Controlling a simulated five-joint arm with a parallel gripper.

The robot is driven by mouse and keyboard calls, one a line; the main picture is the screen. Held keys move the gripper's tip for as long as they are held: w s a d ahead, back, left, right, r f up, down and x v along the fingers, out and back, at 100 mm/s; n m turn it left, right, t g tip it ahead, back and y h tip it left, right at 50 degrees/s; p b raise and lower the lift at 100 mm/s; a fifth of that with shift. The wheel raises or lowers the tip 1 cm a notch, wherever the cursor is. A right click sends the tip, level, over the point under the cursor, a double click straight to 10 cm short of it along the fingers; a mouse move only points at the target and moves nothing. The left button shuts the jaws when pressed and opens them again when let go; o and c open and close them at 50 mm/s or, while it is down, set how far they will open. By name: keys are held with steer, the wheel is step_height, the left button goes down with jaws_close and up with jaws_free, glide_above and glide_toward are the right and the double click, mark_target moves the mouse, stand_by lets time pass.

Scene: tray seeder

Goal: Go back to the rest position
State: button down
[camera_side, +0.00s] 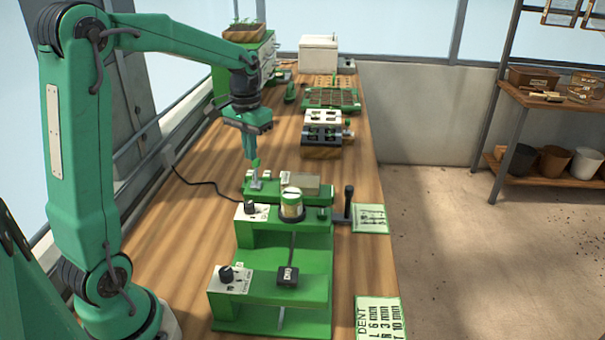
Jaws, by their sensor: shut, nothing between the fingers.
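My gripper (254,160) points down from the end of my green arm, on the left of the bench. Its fingers are closed and hold nothing that I can see. The tips are just above or at a small light-coloured part (257,182) at the left end of a low green block; I cannot tell whether they touch. My arm reaches up from the front left, over and down to this spot. No marker of a rest position shows.
The green machine (316,258) with knobs, a jar (291,205) and a black lever (345,204) stands in front. A white slotted block (322,128), a green grid tray (331,98) and a white box (318,54) stand behind.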

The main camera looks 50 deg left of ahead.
steer(key=shift+r, duration=0.3)
steer(key=shift+d, duration=0.1)
steer(key=s+d+r+m+t, duration=0.3)
steer(key=s+d+t, duration=0.2)
steer(key=s+d, duration=0.9)
steer(key=shift+s+d+r+t, duration=0.3)
steer(key=shift+s+d+r, duration=0.1)
steer(key=shift+s, duration=0.5)
